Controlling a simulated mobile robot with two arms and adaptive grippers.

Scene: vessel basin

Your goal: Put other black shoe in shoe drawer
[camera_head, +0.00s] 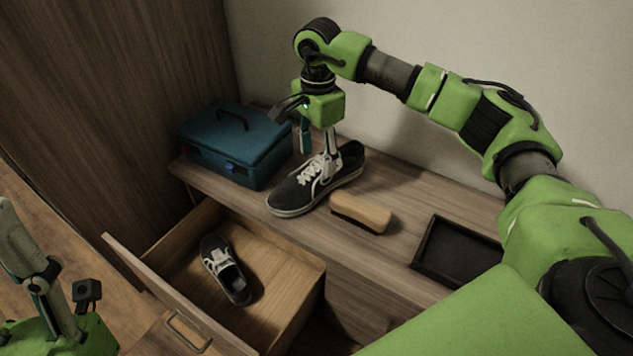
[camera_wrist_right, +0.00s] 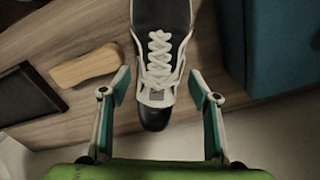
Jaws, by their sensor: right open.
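A black shoe (camera_head: 293,196) with white laces and a light sole stands upright on the cabinet top; it also shows in the right wrist view (camera_wrist_right: 158,50). My right gripper (camera_head: 318,156) is open above this shoe, its two fingers (camera_wrist_right: 160,95) on either side of the heel end in the wrist view. I cannot tell if they touch it. The other black shoe (camera_head: 236,284) lies inside the pulled-out wooden drawer (camera_head: 281,312). My left gripper (camera_head: 42,275) shows partly at the lower left, away from both shoes; its fingertips are not clear.
A teal box (camera_head: 238,145) with a handle stands left of the shoe on the cabinet top. A wooden brush (camera_head: 361,211) and a black tray (camera_head: 457,252) lie to its right. The drawer has free room around its shoe. A wall rises behind.

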